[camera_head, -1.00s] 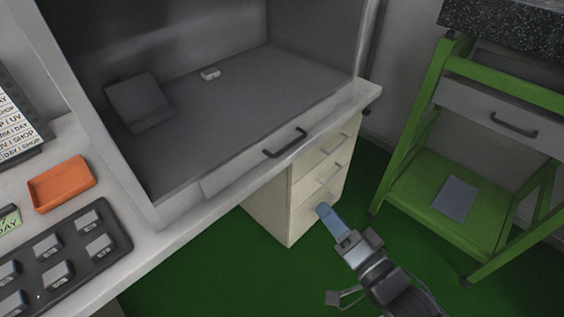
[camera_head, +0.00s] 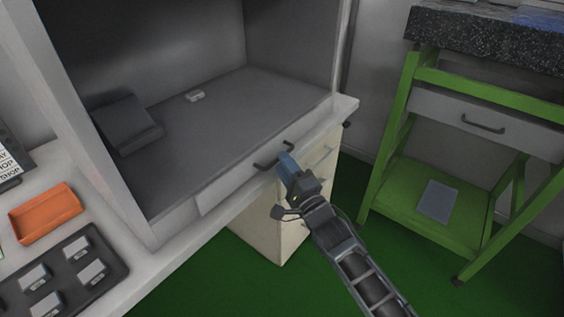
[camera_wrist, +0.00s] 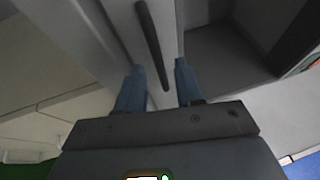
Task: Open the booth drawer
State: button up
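The booth drawer (camera_head: 222,190) is a shut, light grey panel along the booth's front edge. Its dark bar handle (camera_head: 262,165) is partly covered by my gripper in the head view. My gripper (camera_head: 285,160) is at the right part of this handle, with blue fingers. In the wrist view, my gripper (camera_wrist: 158,88) is open, one finger on each side of the dark handle (camera_wrist: 152,45). The handle's near end lies between the fingertips, with visible gaps on both sides. I cannot tell how deep the handle sits between them.
A cream drawer cabinet (camera_head: 270,227) stands under the counter, partly behind my arm. A green-framed stand (camera_head: 390,140) with a grey drawer (camera_head: 490,122) is at the right. An orange tray (camera_head: 46,214) and a dark tray of small blocks (camera_head: 110,264) lie at the left. Green floor is free between.

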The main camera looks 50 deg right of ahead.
jog(key=shift+x, duration=0.85)
jog(key=shift+c, duration=0.4)
grip_shut()
jog(key=shift+f, duration=0.1)
dwell(0.3)
